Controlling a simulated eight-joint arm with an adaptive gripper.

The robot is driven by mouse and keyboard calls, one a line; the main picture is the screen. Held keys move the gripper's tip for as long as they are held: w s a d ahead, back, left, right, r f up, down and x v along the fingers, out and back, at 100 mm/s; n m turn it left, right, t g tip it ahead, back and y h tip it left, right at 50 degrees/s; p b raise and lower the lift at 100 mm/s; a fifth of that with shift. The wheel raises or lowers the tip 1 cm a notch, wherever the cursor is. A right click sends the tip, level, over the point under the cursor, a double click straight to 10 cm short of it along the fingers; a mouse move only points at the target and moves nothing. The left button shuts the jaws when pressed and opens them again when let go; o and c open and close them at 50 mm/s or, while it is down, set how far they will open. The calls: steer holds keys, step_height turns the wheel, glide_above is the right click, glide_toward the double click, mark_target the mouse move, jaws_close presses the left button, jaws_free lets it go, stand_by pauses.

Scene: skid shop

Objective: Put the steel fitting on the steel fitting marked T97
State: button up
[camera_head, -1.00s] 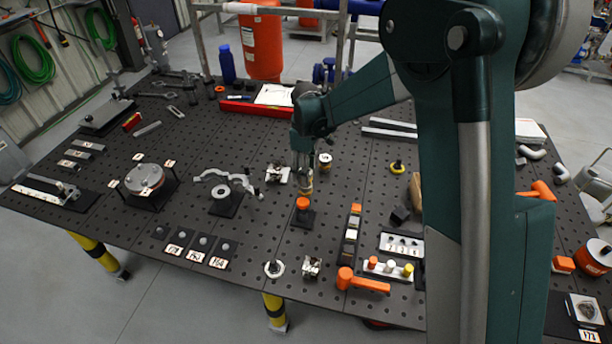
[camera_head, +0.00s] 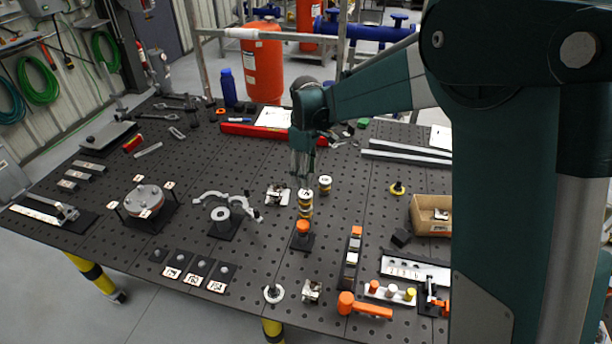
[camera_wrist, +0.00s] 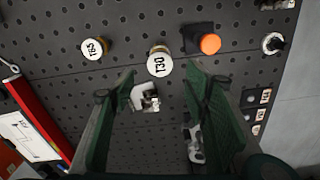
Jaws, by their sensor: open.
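A tall banded gold and dark stack with a white labelled top (camera_head: 305,200) stands on the perforated table behind the orange-capped post. It looks like two steel fittings, one on the other; its upper label (camera_wrist: 159,64) shows in the wrist view but I cannot read it surely. A single similar fitting (camera_head: 325,184) stands just right of and behind it; it also shows in the wrist view (camera_wrist: 95,48), label hard to read. I cannot tell which fitting is T97. My gripper (camera_head: 302,170) is open, above the stack and apart from it. Its green fingers (camera_wrist: 159,72) hold nothing.
An orange-capped post (camera_head: 302,227) stands close in front of the stack. A small metal clamp piece (camera_head: 277,195) lies to its left. A yellow-ringed part (camera_head: 397,188) and a cardboard box (camera_head: 430,228) are to the right. Bare table lies between.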

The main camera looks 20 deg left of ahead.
stand_by(0.7)
steer(key=s+d+r+m+t, duration=0.1)
steer(key=s+d+r+m, duration=0.3)
steer(key=d, duration=0.4)
steer(key=s+d+r+m+t+y, duration=0.1)
steer(key=s+d+r, duration=0.2)
steer(key=d+r, duration=0.45)
steer(key=s+d+r+m+t, duration=0.1)
steer(key=s+d+r+m, duration=0.25)
steer(key=d, duration=0.55)
steer(key=s+d+f+m+t+h, duration=0.1)
steer(key=s+d+m+t, duration=0.3)
steer(key=s+d, duration=1.4)
steer(key=s+m, duration=0.2)
steer(key=m, duration=0.1)
steer(key=shift+s+d+f+m, duration=0.15)
steer(key=shift+s+f+m, duration=0.2)
steer(key=shift+f, duration=0.05)
